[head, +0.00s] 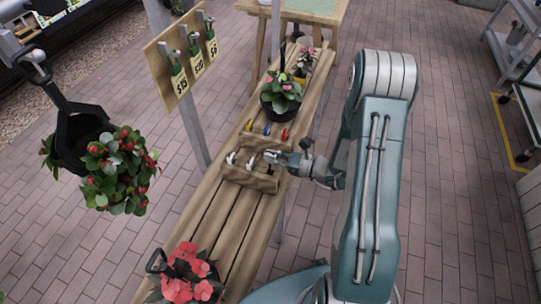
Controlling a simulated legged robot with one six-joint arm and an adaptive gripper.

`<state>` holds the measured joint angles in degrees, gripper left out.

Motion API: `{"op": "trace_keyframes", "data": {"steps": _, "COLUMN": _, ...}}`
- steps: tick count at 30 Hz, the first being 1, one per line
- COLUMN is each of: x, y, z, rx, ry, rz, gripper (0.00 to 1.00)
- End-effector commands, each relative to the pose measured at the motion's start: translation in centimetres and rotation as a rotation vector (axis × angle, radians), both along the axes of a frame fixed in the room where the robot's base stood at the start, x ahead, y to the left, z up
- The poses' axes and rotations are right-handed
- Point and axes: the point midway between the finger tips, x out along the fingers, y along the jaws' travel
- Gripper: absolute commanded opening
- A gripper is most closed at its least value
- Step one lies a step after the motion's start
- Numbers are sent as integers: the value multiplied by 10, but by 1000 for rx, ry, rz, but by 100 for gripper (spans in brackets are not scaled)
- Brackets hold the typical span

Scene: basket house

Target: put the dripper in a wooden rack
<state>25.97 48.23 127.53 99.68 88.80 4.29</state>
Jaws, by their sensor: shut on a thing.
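A small wooden rack (262,183) stands on the slatted wooden bench (213,222). Two small whitish pieces (231,158) (250,161) sit upright in it. My gripper (271,157) is over the right end of the rack, coming in from the right, with its fingers low and close to the wood. I cannot tell whether the held thing touches the rack. Small yellow (248,125), blue (267,129) and red (285,134) pieces are just behind the rack.
A pink-flowered pot (281,93) stands behind the rack, and a red-flowered pot (187,275) at the bench's near end. A hanging plant (112,168) is at left. A metal post (180,90) and price board (182,58) rise beside the bench. Bare slats lie in front.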

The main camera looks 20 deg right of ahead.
Motion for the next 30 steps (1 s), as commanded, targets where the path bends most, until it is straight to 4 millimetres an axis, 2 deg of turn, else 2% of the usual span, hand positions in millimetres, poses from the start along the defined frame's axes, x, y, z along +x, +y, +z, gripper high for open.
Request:
{"op": "trace_keyframes", "data": {"steps": 12, "x": 0, "y": 0, "z": -1, "rx": 1, "ry": 1, "rz": 0, "gripper": 0}}
{"op": "trace_keyframes", "data": {"steps": 30, "x": 0, "y": 0, "z": -26, "rx": 1, "ry": 1, "rz": 0, "gripper": 0}}
